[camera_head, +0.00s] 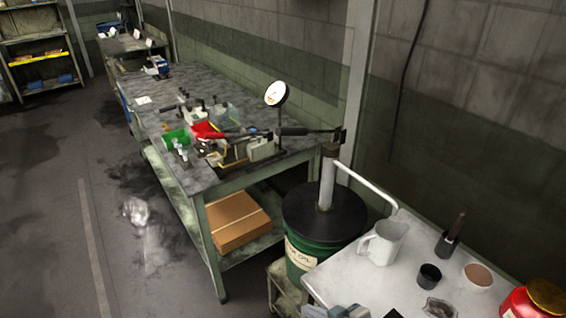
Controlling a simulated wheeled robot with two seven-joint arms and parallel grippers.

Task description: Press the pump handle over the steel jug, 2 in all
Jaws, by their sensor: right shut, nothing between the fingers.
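The pump stands on a green oil drum (302,258) with a dark lid, left of the white-topped table. Its pale column (327,185) rises from the lid. The pump handle (294,131), a dark lever with a thick grip, points left from the column's top and looks roughly level. A pale spout pipe (368,184) runs right and down. Its end is close above the steel jug (385,243), which stands upright on the table. What seems to be my right gripper (350,311) shows only partly at the bottom edge, shut and empty, well away from the handle. My left gripper is out of view.
The white table (340,278) also holds a dark cup (429,275), a dark holder with a brush-like handle (450,238), a round brown-topped dish (479,274) and a red jar (532,300).

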